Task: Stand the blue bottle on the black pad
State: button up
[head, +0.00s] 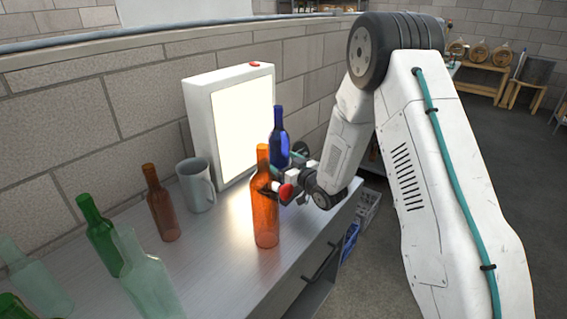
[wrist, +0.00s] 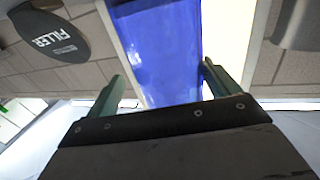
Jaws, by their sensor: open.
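The blue bottle (head: 279,140) stands upright on the metal counter, behind the orange bottle (head: 265,205) and in front of the lit panel. My gripper (head: 288,174) is at the blue bottle's lower body, partly hidden by the orange bottle. In the wrist view the blue bottle (wrist: 160,50) fills the space between the two teal fingers of my gripper (wrist: 162,74). The fingers are open, one on each side of it; whether either touches the glass I cannot tell.
A white-framed light panel (head: 232,120), a grey mug (head: 196,185) and a brown bottle (head: 161,203) stand along the wall. Green bottles (head: 100,234) and pale bottles (head: 146,275) crowd the counter's near left.

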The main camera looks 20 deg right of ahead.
jog(key=v, duration=1.2)
jog(key=s+d+r+m+g+h, duration=0.35)
jog(key=s+r+g+h, duration=0.45)
jog(key=r, duration=0.4)
jog(key=s+a+r+g, duration=0.1)
jog(key=s+r+g, duration=0.1)
jog(key=s, duration=0.8)
jog(key=s+a+r+g, duration=0.2)
jog(key=s+g, duration=0.1)
jog(key=s, duration=0.6)
jog(key=s+a+r+g+y, duration=0.1)
jog(key=s+r+g, duration=0.1)
jog(key=s, duration=0.8)
jog(key=shift+s+a+r+m, duration=0.25)
jog(key=shift+s+a+m, duration=0.1)
jog(key=shift+m, duration=0.1)
